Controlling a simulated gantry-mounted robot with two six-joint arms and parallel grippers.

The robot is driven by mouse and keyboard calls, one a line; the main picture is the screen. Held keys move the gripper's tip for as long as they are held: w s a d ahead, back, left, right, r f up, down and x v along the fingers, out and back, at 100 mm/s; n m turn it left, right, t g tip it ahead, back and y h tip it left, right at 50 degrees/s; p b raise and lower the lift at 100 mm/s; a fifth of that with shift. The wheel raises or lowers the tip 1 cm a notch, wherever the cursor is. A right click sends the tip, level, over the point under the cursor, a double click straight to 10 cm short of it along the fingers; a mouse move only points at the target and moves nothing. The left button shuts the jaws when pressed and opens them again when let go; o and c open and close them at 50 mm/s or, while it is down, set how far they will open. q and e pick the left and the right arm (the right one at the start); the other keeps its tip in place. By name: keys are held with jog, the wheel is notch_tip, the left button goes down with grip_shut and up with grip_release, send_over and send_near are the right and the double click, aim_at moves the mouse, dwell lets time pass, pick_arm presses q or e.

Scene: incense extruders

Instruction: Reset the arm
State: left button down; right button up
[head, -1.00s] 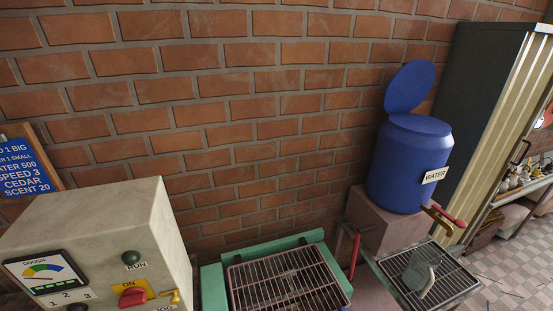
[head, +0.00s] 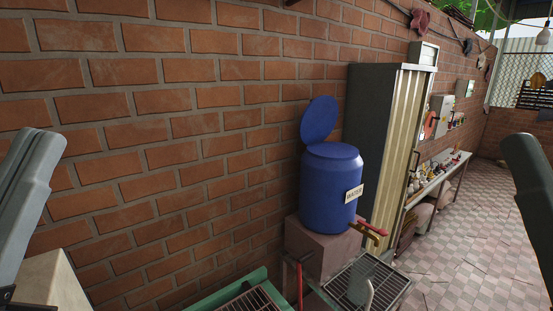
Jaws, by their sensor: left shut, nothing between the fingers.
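My left arm, grey, stands raised at the left edge of the head view. Only a small dark part of my left gripper (head: 8,294) shows low at that edge, shut and empty, and its fingertips are hard to make out. My grey right arm stands at the right edge, and its gripper is not in view. Neither arm is seen touching anything.
A blue water barrel (head: 330,190) with its lid up stands on a pinkish block (head: 318,250). A wire rack (head: 372,285) is in front. A green-framed grill (head: 215,302) and a pale machine's corner (head: 52,283) are low left. A tall cabinet (head: 372,130) stands behind; tiled floor (head: 470,255) lies clear right.

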pick_arm(q)
notch_tip(320, 180, up, 15)
jog(key=s+a+n+y+p, duration=0.1)
jog(key=n+p, duration=0.4)
jog(key=p, duration=1)
notch_tip(320, 180, down, 61)
jog(key=b, duration=6.1)
